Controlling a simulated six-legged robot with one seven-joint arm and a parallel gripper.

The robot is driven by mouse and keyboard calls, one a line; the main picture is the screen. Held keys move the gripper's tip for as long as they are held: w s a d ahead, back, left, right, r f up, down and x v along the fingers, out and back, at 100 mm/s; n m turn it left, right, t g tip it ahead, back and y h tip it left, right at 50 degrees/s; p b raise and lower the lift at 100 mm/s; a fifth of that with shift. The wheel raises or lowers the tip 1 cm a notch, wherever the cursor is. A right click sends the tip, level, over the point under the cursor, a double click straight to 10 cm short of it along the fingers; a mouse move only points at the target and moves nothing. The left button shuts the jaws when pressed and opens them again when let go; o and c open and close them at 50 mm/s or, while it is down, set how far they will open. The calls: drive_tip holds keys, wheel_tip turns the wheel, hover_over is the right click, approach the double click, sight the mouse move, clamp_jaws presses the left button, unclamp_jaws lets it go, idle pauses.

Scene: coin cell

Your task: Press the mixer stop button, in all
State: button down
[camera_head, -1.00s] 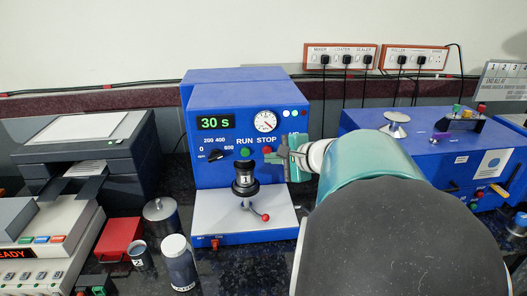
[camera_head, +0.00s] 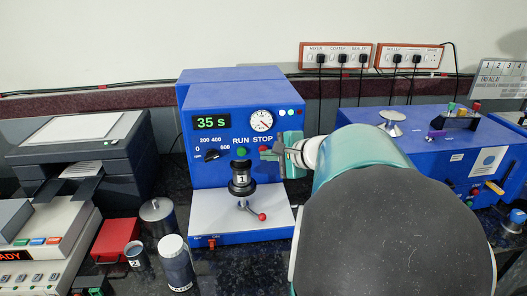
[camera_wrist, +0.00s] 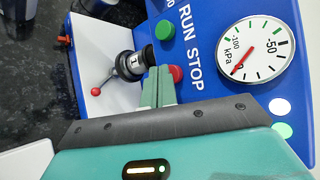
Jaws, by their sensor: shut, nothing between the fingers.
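The blue mixer (camera_head: 215,104) stands on the dark bench, its display (camera_head: 212,122) reading 35 s. The red stop button (camera_head: 264,149) is under the STOP label, right of the green run button (camera_head: 242,152). My gripper (camera_head: 268,153) is shut and empty, reaching in from the right with its tips at the stop button. In the wrist view my gripper (camera_wrist: 158,72) partly covers the red stop button (camera_wrist: 178,73); whether the tips touch it cannot be told. The black-capped container marked 1 (camera_head: 242,179) sits on the mixer.
The pressure gauge (camera_head: 261,121) is above the buttons and the speed knob (camera_head: 211,155) to their left. A lever with a red ball (camera_head: 262,216) stands in front. Metal cylinders (camera_head: 175,262) are at front left; another blue machine (camera_head: 385,145) is at right.

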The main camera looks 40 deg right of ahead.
drive_tip(key=shift+w+d, duration=0.25)
drive_tip(key=shift+w, duration=0.05)
idle(0.5)
drive_tip(key=shift+s+a, duration=0.5)
drive_tip(key=shift+s, duration=0.25)
drive_tip(key=shift+s+a, duration=0.1)
drive_tip(key=shift+s+a, duration=0.7)
drive_tip(key=shift+s, duration=0.3)
drive_tip(key=shift+s+a, duration=0.65)
drive_tip(key=shift+s, duration=0.3)
